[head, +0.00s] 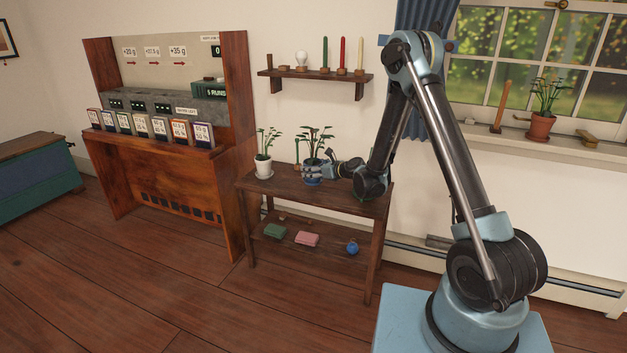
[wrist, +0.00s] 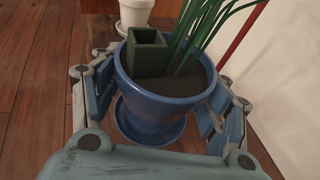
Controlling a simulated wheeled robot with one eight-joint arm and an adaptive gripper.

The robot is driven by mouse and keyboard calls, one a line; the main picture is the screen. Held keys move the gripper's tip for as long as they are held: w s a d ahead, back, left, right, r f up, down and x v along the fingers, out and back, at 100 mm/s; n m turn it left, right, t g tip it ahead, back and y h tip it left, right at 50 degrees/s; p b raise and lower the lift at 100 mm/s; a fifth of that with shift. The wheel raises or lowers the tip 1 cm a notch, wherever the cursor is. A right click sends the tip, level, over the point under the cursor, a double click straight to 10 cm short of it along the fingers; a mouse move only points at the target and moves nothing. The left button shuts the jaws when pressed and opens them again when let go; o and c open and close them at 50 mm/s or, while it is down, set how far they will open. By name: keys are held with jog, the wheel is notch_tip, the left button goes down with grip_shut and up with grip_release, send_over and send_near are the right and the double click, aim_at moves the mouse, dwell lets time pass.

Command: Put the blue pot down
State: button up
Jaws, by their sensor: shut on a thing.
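The blue pot (head: 312,181) is at the top board of the brown shelf table (head: 350,195), with a leafy green plant in it. In the wrist view the blue pot (wrist: 160,105) looks upright, with dark soil, green stems and a dark green square tube (wrist: 147,52) inside its rim. A blue saucer (wrist: 150,132) shows under it. My gripper (head: 322,171) reaches in from the right; its fingers (wrist: 158,98) are shut on the pot from both sides. I cannot tell whether the pot's base touches the saucer or board.
A white potted plant (head: 263,168) stands left of the blue pot. The lower board holds a green block (head: 274,231), a pink block (head: 307,240) and a blue round thing (head: 352,246). A wall shelf (head: 315,75) with candles hangs above.

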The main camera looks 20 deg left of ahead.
jog(key=shift+f, duration=2.1)
jog(key=o, duration=1.7)
jog(key=shift+s, duration=0.1)
jog(key=shift+o, duration=0.2)
